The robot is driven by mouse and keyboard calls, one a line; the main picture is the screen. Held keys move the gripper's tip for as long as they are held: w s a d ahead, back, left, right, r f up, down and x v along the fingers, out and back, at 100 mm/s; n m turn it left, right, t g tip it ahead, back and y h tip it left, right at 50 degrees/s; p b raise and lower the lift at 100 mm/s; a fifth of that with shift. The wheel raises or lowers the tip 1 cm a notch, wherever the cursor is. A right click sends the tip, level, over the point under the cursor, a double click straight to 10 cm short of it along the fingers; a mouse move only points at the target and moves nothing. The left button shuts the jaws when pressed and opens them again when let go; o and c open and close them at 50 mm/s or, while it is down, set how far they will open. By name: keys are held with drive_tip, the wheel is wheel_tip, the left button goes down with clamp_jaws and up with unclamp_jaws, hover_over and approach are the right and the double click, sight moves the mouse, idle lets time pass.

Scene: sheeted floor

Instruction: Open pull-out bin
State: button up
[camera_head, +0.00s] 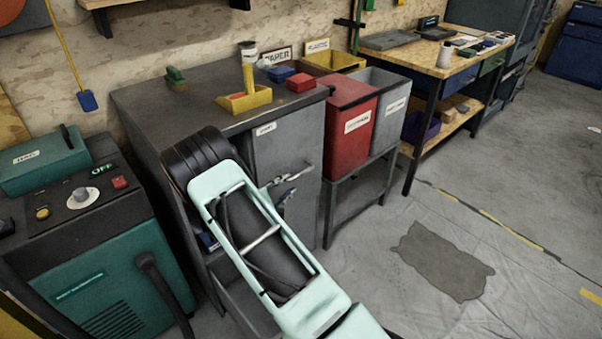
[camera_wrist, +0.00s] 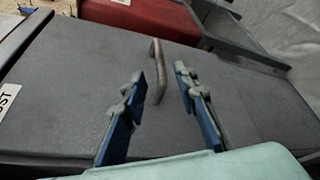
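The pull-out bin shows as a grey front panel (camera_head: 297,142) on the dark cabinet in the head view. It looks closed, and a white label (camera_head: 265,129) sits at its upper left. A metal bar handle (camera_head: 290,176) crosses the panel; the wrist view also shows the handle (camera_wrist: 156,65). My gripper (camera_wrist: 160,78) is open in the wrist view. Its two blue-tipped fingers lie on either side of the handle's near end, with gaps on both sides. Whether the handle is deep between them I cannot tell. In the head view my arm hides much of the gripper.
Red (camera_head: 352,118) and grey (camera_head: 388,112) bins stand on a frame right of the cabinet. A yellow tool holder (camera_head: 244,101) sits on the cabinet top. A green machine (camera_head: 110,275) stands at left. The floor (camera_head: 400,305) in front is open, with a dark flat patch (camera_head: 443,262).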

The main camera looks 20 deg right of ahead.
sight(299, 175)
drive_tip(key=b+x, duration=0.1)
drive_tip(key=x, duration=0.9)
drive_tip(key=shift+w+d+b, duration=0.2)
drive_tip(key=shift+d+b, duration=0.05)
drive_tip(key=shift+b, duration=0.15)
drive_tip(key=shift+c, duration=0.5)
clamp_jaws()
